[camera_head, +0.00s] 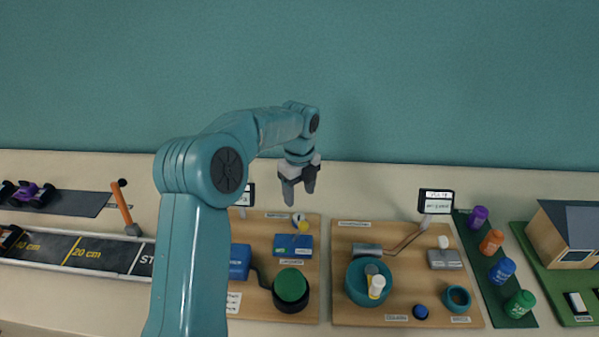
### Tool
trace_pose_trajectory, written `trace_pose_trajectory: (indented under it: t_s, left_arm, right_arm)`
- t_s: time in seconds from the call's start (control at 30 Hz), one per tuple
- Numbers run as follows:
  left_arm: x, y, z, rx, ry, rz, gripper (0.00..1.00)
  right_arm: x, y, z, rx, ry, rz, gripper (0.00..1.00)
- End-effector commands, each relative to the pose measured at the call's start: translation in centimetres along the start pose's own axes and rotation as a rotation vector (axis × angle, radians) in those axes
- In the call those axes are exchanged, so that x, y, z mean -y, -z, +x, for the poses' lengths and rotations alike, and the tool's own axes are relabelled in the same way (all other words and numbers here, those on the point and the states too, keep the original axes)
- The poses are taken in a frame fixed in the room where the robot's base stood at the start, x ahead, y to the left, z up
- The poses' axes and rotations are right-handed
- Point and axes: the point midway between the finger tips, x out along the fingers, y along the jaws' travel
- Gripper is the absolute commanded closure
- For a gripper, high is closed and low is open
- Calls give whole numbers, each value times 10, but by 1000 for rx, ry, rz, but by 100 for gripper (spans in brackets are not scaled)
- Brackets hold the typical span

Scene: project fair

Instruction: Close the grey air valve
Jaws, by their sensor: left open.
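My left gripper (300,195) is open and empty, pointing down above the back edge of the left wooden board. A small grey block (444,260) with a pale knob (443,242) on top sits at the right side of the right wooden board (455,308); it looks like the grey air valve. Its label is too small to read. The gripper is well to the left of it and apart from it. A grey cylinder (367,249) lies at the back left of the same board. My right gripper is not in view.
A teal bowl (357,290) holding small bottles, a blue knob (420,312) and a small teal cup (457,298) stand near the valve. A sign (436,202) stands behind it. The left board has a green dome button (290,286). Coloured jars (501,271) stand at right.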

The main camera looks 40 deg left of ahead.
Motion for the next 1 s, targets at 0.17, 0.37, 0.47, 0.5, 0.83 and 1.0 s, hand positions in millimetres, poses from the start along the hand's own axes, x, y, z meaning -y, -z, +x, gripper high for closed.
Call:
trace_pose_trajectory:
  t_s: [0.17,0.37,0.47,0.5,0.83,1.0]
  left_arm:
    - [1,0,-44,1,3,0,39]
    - [1,1,-73,0,1,1,39]
    - [0,1,-78,-1,-2,1,39]
    - [0,1,-79,-1,-1,1,39]
    - [0,1,-79,-1,-2,0,39]
    - [0,1,-78,-1,-2,0,39]
  right_arm:
    - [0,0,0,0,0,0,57]
    - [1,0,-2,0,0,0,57]
    - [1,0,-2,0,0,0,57]
    - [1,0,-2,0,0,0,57]
    - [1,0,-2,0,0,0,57]
    - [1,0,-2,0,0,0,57]
